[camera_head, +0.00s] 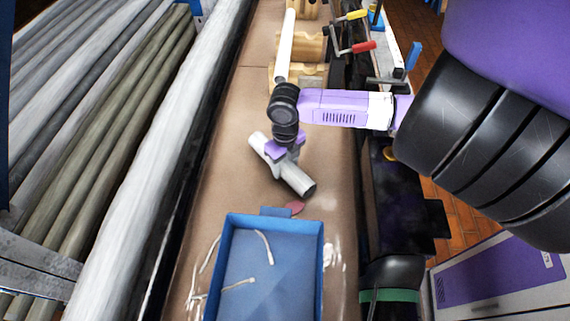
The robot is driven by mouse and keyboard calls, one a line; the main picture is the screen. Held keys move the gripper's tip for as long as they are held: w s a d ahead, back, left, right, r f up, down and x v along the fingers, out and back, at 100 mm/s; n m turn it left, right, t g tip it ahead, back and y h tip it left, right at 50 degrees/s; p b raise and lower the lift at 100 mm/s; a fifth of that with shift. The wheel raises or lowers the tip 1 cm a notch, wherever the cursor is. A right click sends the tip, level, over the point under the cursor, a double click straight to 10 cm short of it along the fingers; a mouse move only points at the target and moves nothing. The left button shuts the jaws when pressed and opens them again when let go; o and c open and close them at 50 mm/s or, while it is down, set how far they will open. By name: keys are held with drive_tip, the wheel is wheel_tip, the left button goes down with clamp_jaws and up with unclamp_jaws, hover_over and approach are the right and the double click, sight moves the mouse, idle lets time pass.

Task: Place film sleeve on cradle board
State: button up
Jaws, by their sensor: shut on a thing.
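The film sleeve (294,179) is a pale grey tube with a dark end at its lower right. It lies slantwise under my gripper (276,160), which is shut on it around the middle. The fingertips are partly hidden by the gripper body. I cannot tell whether the sleeve touches the brown bench top. The cradle board (314,45) shows at the far end of the bench as pale wooden blocks with rounded notches. My gripper and the sleeve are apart from it, on its near side. My wrist hides part of the nearest block.
A blue tray (231,270) with pale strips stands near. A flat reddish disc (295,208) lies by its far edge. A long white rod (287,45) runs along the cradle blocks' left side. Red and yellow handles (363,47) stand to their right. Bare bench (228,130) lies left of my gripper.

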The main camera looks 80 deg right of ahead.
sight(285, 161)
drive_tip(key=shift+f, duration=0.2)
drive_tip(key=o, duration=1.4)
drive_tip(key=shift+c, duration=0.2)
drive_tip(key=shift+r, duration=0.1)
wheel_tip(285, 161, up, 12)
drive_tip(key=shift+r+b, duration=0.15)
drive_tip(key=shift+b, duration=0.4)
